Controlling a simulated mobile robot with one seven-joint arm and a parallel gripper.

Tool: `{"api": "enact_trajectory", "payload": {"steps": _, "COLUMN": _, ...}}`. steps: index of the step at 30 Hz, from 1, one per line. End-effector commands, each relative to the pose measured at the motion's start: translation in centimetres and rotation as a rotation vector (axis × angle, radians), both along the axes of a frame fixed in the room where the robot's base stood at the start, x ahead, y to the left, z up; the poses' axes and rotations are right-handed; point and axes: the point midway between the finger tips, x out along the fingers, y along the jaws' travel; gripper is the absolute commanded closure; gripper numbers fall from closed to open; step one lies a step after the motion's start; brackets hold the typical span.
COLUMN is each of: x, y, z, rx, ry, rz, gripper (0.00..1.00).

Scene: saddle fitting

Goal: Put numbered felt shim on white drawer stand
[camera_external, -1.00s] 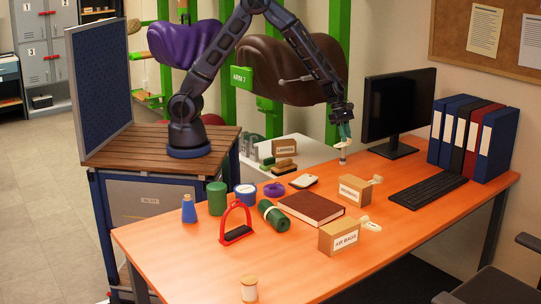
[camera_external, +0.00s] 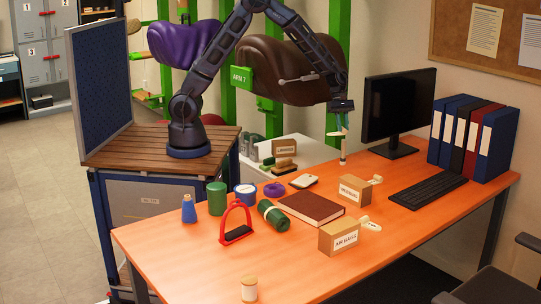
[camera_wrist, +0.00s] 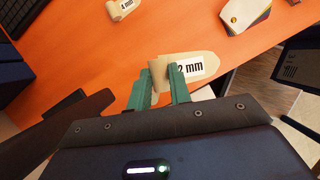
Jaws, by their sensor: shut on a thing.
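The felt shim (camera_wrist: 205,66) is a cream, rounded tongue printed "2 mm" in the wrist view. My gripper (camera_wrist: 160,80) is shut on its near end with green fingers. In the external view my gripper (camera_external: 342,122) is over the far edge of the desk, left of the monitor, with the pale shim (camera_external: 343,146) below the fingers. The fingers cover part of the shim. The white drawer stand (camera_external: 318,152) is behind the desk, to the left of my gripper; its lower part is hidden by the desk.
A labelled cardboard box (camera_external: 285,147) and brushes (camera_external: 284,165) occupy the stand. The monitor (camera_external: 398,105) stands close right of my gripper. A brown book (camera_external: 311,208), boxes and a red stirrup (camera_external: 236,232) are on the orange desk. Another shim, "4 mm" (camera_wrist: 124,7), lies on the desk.

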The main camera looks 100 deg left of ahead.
Motion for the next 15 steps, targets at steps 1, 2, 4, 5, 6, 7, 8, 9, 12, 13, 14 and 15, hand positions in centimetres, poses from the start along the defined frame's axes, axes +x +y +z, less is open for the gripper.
{"api": "enact_trajectory", "payload": {"steps": 1, "x": -0.2, "y": 1.0, "z": -0.6, "rx": 0.0, "ry": 0.002, "rz": -0.069, "gripper": 1.0}}
{"api": "enact_trajectory", "payload": {"steps": 2, "x": -0.4, "y": 1.4, "z": -0.9, "rx": -0.001, "ry": 0.001, "rz": -0.119, "gripper": 1.0}}
{"api": "enact_trajectory", "payload": {"steps": 4, "x": -0.8, "y": 2.5, "z": -1.6, "rx": -0.002, "ry": 0.003, "rz": -0.24, "gripper": 1.0}}
{"api": "enact_trajectory", "payload": {"steps": 5, "x": -1.0, "y": 3.0, "z": -1.8, "rx": -0.001, "ry": 0.001, "rz": -0.294, "gripper": 1.0}}
{"api": "enact_trajectory", "payload": {"steps": 6, "x": -1.3, "y": 3.6, "z": -2.3, "rx": -0.001, "ry": 0.003, "rz": -0.366, "gripper": 1.0}}
{"api": "enact_trajectory", "payload": {"steps": 7, "x": -1.5, "y": 4.1, "z": -2.6, "rx": -0.001, "ry": 0.002, "rz": -0.42, "gripper": 1.0}}
{"api": "enact_trajectory", "payload": {"steps": 8, "x": -1.7, "y": 4.6, "z": -2.8, "rx": 0.0, "ry": 0.002, "rz": -0.474, "gripper": 1.0}}
{"api": "enact_trajectory", "payload": {"steps": 9, "x": -1.9, "y": 5.3, "z": -3.2, "rx": -0.002, "ry": 0.003, "rz": -0.548, "gripper": 1.0}}
{"api": "enact_trajectory", "payload": {"steps": 12, "x": -2.6, "y": 6.9, "z": -4.1, "rx": -0.001, "ry": 0.002, "rz": -0.735, "gripper": 1.0}}
{"api": "enact_trajectory", "payload": {"steps": 13, "x": -2.9, "y": 7.4, "z": -4.4, "rx": -0.002, "ry": 0.003, "rz": -0.79, "gripper": 1.0}}
{"api": "enact_trajectory", "payload": {"steps": 14, "x": -3.1, "y": 7.9, "z": -4.7, "rx": -0.002, "ry": 0.002, "rz": -0.846, "gripper": 1.0}}
{"api": "enact_trajectory", "payload": {"steps": 15, "x": -3.4, "y": 8.5, "z": -5.0, "rx": -0.001, "ry": 0.002, "rz": -0.92, "gripper": 1.0}}
